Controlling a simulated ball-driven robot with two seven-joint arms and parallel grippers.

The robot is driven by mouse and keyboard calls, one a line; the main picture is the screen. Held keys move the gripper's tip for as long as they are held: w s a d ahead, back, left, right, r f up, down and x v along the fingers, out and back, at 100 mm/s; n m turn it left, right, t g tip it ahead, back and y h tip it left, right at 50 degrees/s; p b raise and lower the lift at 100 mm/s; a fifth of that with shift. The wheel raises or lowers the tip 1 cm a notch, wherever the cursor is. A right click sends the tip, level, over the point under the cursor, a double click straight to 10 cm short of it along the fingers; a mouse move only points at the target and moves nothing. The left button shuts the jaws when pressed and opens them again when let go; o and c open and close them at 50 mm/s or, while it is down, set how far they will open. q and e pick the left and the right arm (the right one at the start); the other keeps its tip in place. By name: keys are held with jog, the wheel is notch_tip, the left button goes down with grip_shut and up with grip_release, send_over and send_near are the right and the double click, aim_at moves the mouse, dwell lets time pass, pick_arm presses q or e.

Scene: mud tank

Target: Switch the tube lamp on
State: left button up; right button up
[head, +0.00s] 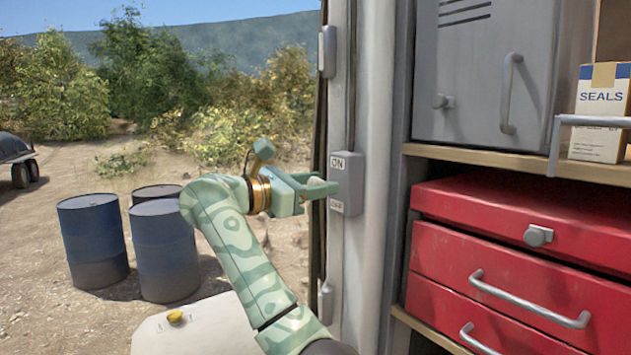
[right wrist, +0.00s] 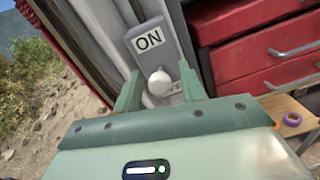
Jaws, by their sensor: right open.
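A grey switch box (head: 350,172) with an ON label above and an OFF label below is fixed to the pale upright post. In the right wrist view the switch box (right wrist: 148,38) shows its ON label and a pale round knob (right wrist: 159,83), which partly covers the OFF label. My right gripper (head: 322,187) is at the box's left side in the head view. It is open, with one finger on each side of the knob; I cannot tell whether they touch it. I cannot make out the tube lamp. My left gripper is not in view.
Red drawers (head: 490,270) with grey handles stand right of the post, below a grey locker (head: 480,75). A SEALS box (head: 600,110) sits on the shelf. Blue barrels (head: 165,250) stand on the dirt at left. Open air lies left of the post.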

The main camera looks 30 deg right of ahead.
grip_shut()
jog(key=shift+r+y+p, duration=0.3)
jog(key=shift+r+p, duration=0.1)
jog(key=shift+p, duration=0.05)
jog(key=shift+d+r+y+p, duration=0.1)
jog(key=shift+r+y+p, duration=0.35)
jog(key=shift+y+p, duration=0.55)
jog(key=shift+d+f, duration=0.1)
jog(key=shift+f, duration=0.05)
grip_release()
